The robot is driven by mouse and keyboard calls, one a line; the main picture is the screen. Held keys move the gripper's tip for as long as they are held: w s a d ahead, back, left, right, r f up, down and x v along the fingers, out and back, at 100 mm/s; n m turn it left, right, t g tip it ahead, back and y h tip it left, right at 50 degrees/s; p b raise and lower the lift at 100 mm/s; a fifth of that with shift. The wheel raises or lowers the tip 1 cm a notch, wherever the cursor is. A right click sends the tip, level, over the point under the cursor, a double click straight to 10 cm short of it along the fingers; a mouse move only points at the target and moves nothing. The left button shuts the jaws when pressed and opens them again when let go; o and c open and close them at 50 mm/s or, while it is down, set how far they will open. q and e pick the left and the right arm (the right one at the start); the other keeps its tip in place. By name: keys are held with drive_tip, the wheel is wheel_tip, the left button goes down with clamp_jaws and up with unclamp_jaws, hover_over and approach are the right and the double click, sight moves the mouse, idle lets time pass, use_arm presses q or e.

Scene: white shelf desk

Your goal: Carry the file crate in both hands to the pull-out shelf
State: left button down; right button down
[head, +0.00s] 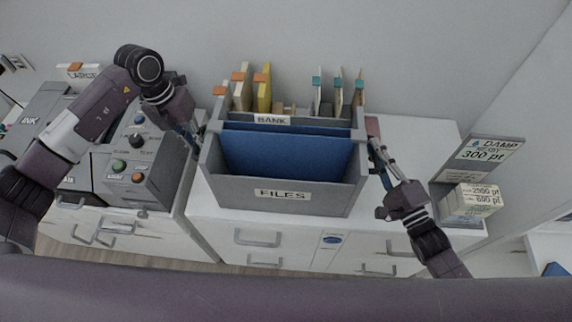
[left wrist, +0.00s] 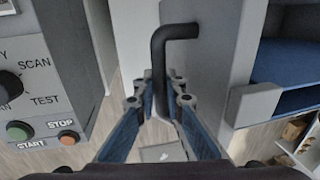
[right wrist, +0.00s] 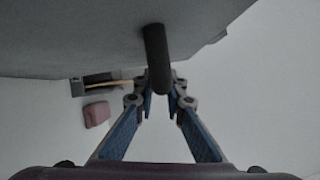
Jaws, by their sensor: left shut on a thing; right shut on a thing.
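The grey file crate (head: 283,199) with a FILES label and blue folders inside is in the middle of the head view, over the white desk. My left gripper (head: 194,137) is at its left side, partly hidden by my wrist. In the left wrist view the left gripper (left wrist: 160,88) is shut on a black bar handle (left wrist: 176,32) on the crate's side. My right gripper (head: 374,146) is at the crate's right side. In the right wrist view the right gripper (right wrist: 160,88) is shut on the other dark handle (right wrist: 154,45). The pull-out shelf cannot be clearly told apart.
A grey machine (head: 137,165) with knobs and buttons stands close on the left. A file rack labelled BANK (head: 272,119) with several folders is behind the crate. White desktop (head: 415,140) is clear right of the crate.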

use_arm(q)
drive_tip(key=shift+w+r, duration=0.15)
use_arm(e)
drive_tip(key=shift+w+r, duration=0.1)
drive_tip(key=shift+r, duration=0.1)
use_arm(q)
drive_tip(key=shift+r, duration=0.1)
use_arm(e)
drive_tip(key=shift+r, duration=0.1)
